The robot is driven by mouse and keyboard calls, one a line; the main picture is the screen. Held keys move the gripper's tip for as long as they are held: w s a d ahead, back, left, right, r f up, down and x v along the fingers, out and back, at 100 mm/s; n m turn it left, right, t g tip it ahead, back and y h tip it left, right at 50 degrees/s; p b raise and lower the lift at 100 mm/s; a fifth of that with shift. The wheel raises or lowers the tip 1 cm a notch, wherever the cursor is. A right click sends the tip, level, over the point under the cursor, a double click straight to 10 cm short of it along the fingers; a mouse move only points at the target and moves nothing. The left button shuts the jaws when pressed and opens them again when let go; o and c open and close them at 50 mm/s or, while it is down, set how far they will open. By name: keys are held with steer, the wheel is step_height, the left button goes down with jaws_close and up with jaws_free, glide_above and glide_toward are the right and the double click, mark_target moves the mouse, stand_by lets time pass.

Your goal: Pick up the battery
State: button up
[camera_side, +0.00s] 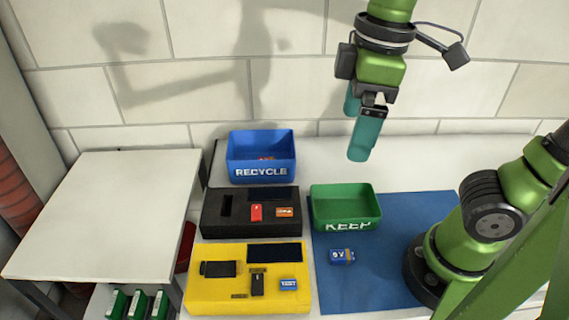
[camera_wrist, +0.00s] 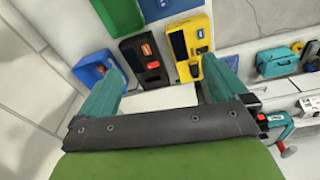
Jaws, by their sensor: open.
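A blue 9V battery (camera_side: 342,256) lies on the blue mat (camera_side: 390,262), in front of the green KEEP bin (camera_side: 345,222). A second small blue block (camera_side: 288,284), perhaps also a battery, sits at the right of the yellow box (camera_side: 215,300). My gripper (camera_side: 361,138) hangs high behind the KEEP bin, open and empty, well above and apart from both. The wrist view shows its two teal fingers (camera_wrist: 162,70) spread wide with nothing between them. I cannot make out the 9V battery in the wrist view.
A blue RECYCLE bin (camera_side: 262,172) with something orange inside stands at the back. A black box (camera_side: 222,222) with red and orange pieces lies before it. A white table (camera_side: 95,215) is at left. The wrist view shows a teal case (camera_wrist: 278,60) on a shelf.

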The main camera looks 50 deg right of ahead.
steer(key=w+d+f+m+t+y, duration=0.2)
steer(key=w+d+f+m+t, duration=0.1)
steer(key=m, duration=0.3)
steer(key=shift+f+m, duration=0.3)
steer(key=shift+f, duration=0.5)
steer(key=d+m+t, duration=0.1)
steer(key=d+f+m+t, duration=0.1)
steer(key=d+m, duration=0.1)
steer(key=d+f+m, duration=0.1)
steer(key=shift+w+d+m+t, duration=0.15)
steer(key=shift+w+m+t, duration=0.05)
steer(key=shift+m+t, duration=0.2)
steer(key=shift+c, duration=0.5)
steer(key=shift+d+r, duration=0.15)
steer(key=shift+d, duration=0.15)
steer(key=shift+c, duration=1.1)
